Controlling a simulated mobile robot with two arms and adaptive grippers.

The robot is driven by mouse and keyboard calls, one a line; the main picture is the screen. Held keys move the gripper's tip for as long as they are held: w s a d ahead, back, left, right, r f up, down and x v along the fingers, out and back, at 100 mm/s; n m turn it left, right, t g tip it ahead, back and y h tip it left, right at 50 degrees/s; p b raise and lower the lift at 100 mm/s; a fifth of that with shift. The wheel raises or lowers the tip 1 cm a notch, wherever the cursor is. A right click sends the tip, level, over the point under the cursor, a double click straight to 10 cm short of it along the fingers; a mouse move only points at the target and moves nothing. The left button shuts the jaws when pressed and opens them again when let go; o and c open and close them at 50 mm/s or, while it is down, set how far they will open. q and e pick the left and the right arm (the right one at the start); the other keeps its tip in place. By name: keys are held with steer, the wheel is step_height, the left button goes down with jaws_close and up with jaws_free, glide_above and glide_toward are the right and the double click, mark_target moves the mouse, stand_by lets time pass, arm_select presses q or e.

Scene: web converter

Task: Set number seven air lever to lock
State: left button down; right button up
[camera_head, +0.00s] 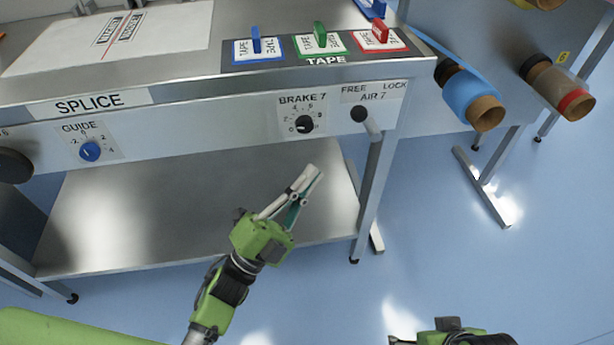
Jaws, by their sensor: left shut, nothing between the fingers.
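The number seven air lever (371,125) is on the front panel at its right end, under the label "FREE LOCK AIR 7" (372,93). It has a dark round pivot, and its grey handle slants down to the right. FREE is printed at the left and LOCK at the right. My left gripper (314,174) is shut and empty, below and left of the lever and clear of it, pointing up and right. Part of my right gripper (440,338) shows at the bottom edge; its fingers cannot be made out.
The brake 7 knob (305,124) is just left of the lever, and the blue guide knob (90,151) is farther left. A table leg (376,185) stands below the lever. A steel lower shelf (150,215) lies behind my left gripper. Rolls (470,98) are at the right.

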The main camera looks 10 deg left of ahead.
mark_target(364, 120)
arm_select(q)
steer(key=x, duration=1)
steer(key=shift+w+r, duration=0.15)
steer(key=shift+d, duration=0.1)
